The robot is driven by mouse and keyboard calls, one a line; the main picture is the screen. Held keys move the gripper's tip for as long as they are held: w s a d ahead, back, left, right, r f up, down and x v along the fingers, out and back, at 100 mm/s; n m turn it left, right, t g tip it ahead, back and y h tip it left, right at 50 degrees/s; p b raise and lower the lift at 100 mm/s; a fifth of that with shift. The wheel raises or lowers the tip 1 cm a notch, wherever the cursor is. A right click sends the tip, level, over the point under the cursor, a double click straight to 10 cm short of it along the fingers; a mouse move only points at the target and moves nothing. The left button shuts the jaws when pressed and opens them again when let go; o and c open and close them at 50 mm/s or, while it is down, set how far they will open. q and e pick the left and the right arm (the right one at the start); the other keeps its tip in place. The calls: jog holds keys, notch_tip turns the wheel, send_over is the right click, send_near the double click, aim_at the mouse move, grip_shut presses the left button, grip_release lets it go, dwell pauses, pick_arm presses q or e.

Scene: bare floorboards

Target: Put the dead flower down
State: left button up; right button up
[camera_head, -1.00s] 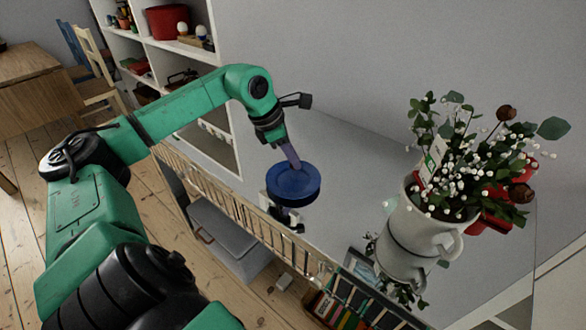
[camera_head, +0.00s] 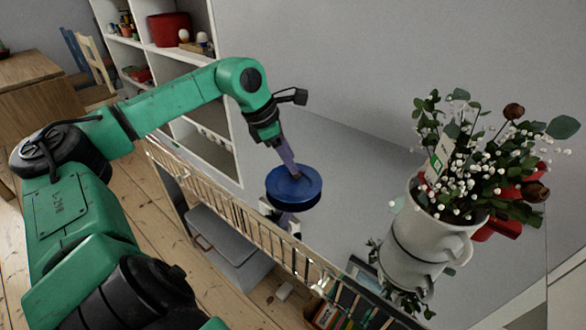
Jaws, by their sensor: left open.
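My left gripper (camera_head: 291,168) points down from the green arm, with its tips at the blue round dish (camera_head: 296,195). It is open. A small brownish spot shows at its tips; I cannot tell whether that is a dead flower or part of the gripper. The dish rests on a glossy, reflective top. A white pitcher (camera_head: 408,240) stands at the right with green leaves, small white blossoms and red flowers (camera_head: 503,228). Two brown, withered-looking heads (camera_head: 514,111) show among the stems. My right gripper is not in view.
The reflective top (camera_head: 350,175) is clear between the dish and the pitcher. A slatted wooden rail (camera_head: 225,212) runs along its near edge. White shelves (camera_head: 195,75) with a red pot (camera_head: 169,29) stand behind my arm. A wooden table (camera_head: 40,85) is at the far left.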

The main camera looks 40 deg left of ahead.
pick_arm(q)
jog(key=v, duration=0.9)
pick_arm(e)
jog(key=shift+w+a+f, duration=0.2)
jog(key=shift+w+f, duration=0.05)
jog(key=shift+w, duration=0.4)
pick_arm(q)
jog(key=shift+r, duration=0.1)
